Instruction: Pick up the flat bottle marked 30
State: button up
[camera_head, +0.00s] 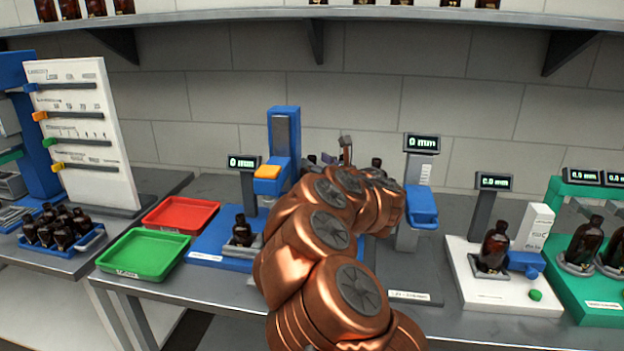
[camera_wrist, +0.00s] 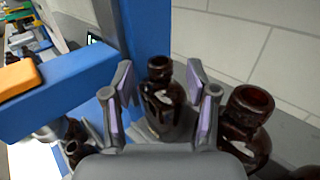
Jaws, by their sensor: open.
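My gripper (camera_wrist: 160,92) is open in the wrist view, with one finger on each side of a dark amber bottle (camera_wrist: 162,100). This bottle stands upright on a grey holder; contact with the fingers cannot be seen. A larger amber bottle (camera_wrist: 247,122) stands just outside the right finger. Another small bottle (camera_wrist: 73,150) shows at lower left. No mark 30 can be read on any of them, so I cannot tell which is the flat bottle marked 30. In the head view my copper arm hides most of this spot; a bottle top (camera_head: 376,162) shows behind it.
A blue post with an orange block (camera_head: 267,172) stands beside my arm. A red tray (camera_head: 181,214) and a green tray (camera_head: 144,254) are empty at left. A blue rack (camera_head: 88,242) holds several bottles. Gauge stations with bottles (camera_head: 494,247) stand at right.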

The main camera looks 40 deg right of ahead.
jog(key=shift+w+d+p, duration=0.15)
jog(key=shift+w, duration=0.55)
jog(key=shift+w+d+p, duration=0.1)
jog(key=shift+w+p, duration=0.05)
jog(key=shift+w, duration=0.5)
jog(key=shift+c, duration=0.2)
grip_shut()
